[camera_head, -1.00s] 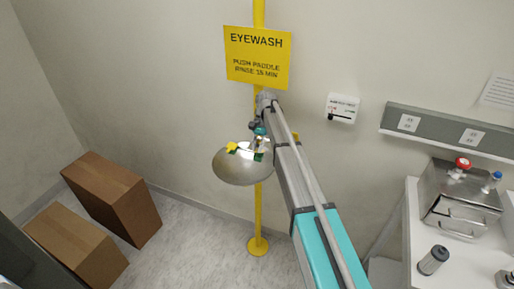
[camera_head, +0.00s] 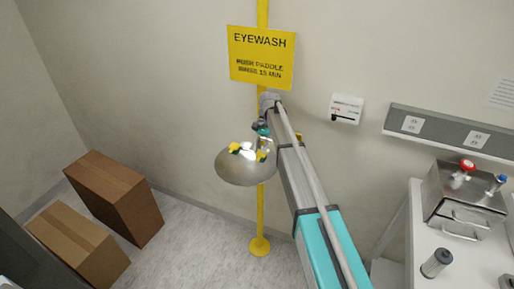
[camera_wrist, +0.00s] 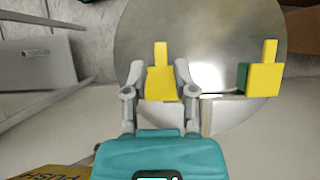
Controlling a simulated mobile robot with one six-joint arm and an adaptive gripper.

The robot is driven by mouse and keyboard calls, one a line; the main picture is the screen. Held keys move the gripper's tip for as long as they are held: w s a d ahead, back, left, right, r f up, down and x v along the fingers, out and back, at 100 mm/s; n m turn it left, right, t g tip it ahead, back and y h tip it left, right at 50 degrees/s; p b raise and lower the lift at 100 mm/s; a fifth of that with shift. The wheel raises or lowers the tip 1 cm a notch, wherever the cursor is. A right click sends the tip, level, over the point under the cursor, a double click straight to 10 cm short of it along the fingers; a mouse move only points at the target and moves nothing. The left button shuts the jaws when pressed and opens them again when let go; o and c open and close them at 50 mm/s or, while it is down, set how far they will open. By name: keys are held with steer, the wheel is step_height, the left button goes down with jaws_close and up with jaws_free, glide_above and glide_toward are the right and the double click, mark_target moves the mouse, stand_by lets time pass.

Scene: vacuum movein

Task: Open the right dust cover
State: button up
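The eyewash bowl (camera_head: 235,172) is on the yellow pole under the sign. A left yellow dust cover (camera_head: 234,147) and a right yellow dust cover (camera_head: 261,155) show over it. My gripper (camera_head: 258,150) is at the right cover. The wrist view is turned about, so the right cover (camera_wrist: 162,83) appears left there, between my gripper's two fingers (camera_wrist: 158,72). The fingers are spread to either side of it, with small gaps visible. The left cover (camera_wrist: 266,78), with green beside it, stands apart at the right. The underside of the right cover is hidden.
Cardboard boxes (camera_head: 120,200) stand on the floor at left. A bench at right bears a metal device (camera_head: 450,197) and a cylinder (camera_head: 436,263). Floor around the pole base looks clear.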

steer(key=s+d+f+t+b, duration=0.1)
steer(key=s+d, duration=0.3)
steer(key=s+d+f+b, duration=0.1)
steer(key=s+d+f, duration=0.1)
steer(key=s+d, duration=0.2)
steer(key=s+d+f+n+t+b, duration=0.1)
steer(key=s+d, duration=0.2)
steer(key=s, duration=0.1)
steer(key=shift+s+d+f+t, duration=0.15)
steer(key=shift+d+f+t, duration=0.15)
steer(key=shift+d, duration=0.1)
jaws_close()
steer(key=s+d+f+n+t+h+b, duration=0.1)
steer(key=s+d+f+n+t+b, duration=0.1)
steer(key=s+d, duration=1)
steer(key=s+f+t+b, duration=0.1)
steer(key=s+f, duration=0.1)
steer(key=s, duration=0.1)
steer(key=shift+s+n+h, duration=0.25)
steer(key=shift+n+h, duration=0.05)
steer(key=shift+h, duration=0.1)
steer(key=shift+f, duration=0.1)
